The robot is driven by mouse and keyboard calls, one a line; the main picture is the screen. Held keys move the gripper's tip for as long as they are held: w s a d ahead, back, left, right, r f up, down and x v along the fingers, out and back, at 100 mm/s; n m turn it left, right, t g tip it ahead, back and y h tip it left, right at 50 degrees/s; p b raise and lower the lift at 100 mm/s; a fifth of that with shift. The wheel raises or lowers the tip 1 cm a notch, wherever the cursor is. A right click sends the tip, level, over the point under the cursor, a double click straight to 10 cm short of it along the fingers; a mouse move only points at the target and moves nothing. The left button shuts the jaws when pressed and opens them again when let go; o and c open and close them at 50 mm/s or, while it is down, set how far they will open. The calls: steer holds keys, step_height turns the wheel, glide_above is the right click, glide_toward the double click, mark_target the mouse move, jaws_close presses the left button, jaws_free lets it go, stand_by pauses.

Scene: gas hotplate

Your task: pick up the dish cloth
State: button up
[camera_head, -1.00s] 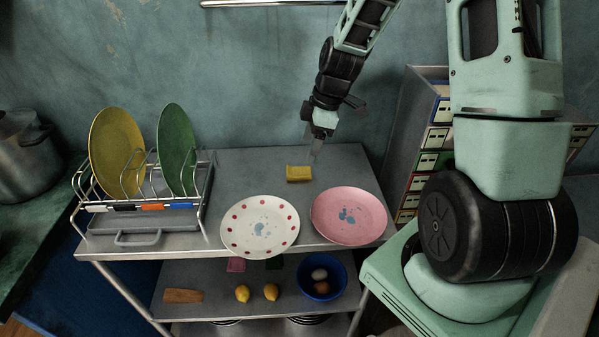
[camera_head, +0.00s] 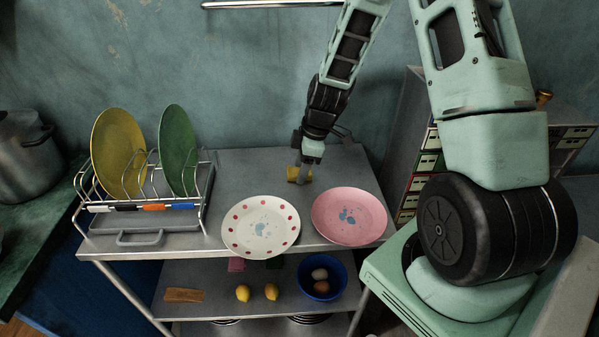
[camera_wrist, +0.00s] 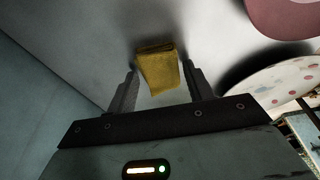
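The yellow folded dish cloth (camera_head: 294,174) lies on the grey metal top of the cart (camera_head: 240,171), near the back. It also shows in the wrist view (camera_wrist: 158,68), just ahead of and between my two fingers. My gripper (camera_head: 304,172) points down at the cloth from above. In the wrist view my gripper (camera_wrist: 161,85) is open, with one finger on each side of the cloth and a gap on both sides. In the head view the gripper hides the right part of the cloth.
A dotted white plate (camera_head: 260,226) and a pink plate (camera_head: 349,217) lie in front of the cloth. A dish rack (camera_head: 150,208) with a yellow plate (camera_head: 118,155) and a green plate (camera_head: 176,150) stands left. The wall is close behind. The top between rack and cloth is clear.

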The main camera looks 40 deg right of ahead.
steer(key=c, duration=0.6)
steer(key=shift+c, duration=0.4)
step_height(320, 180, up, 10)
steer(key=shift+o, duration=0.7)
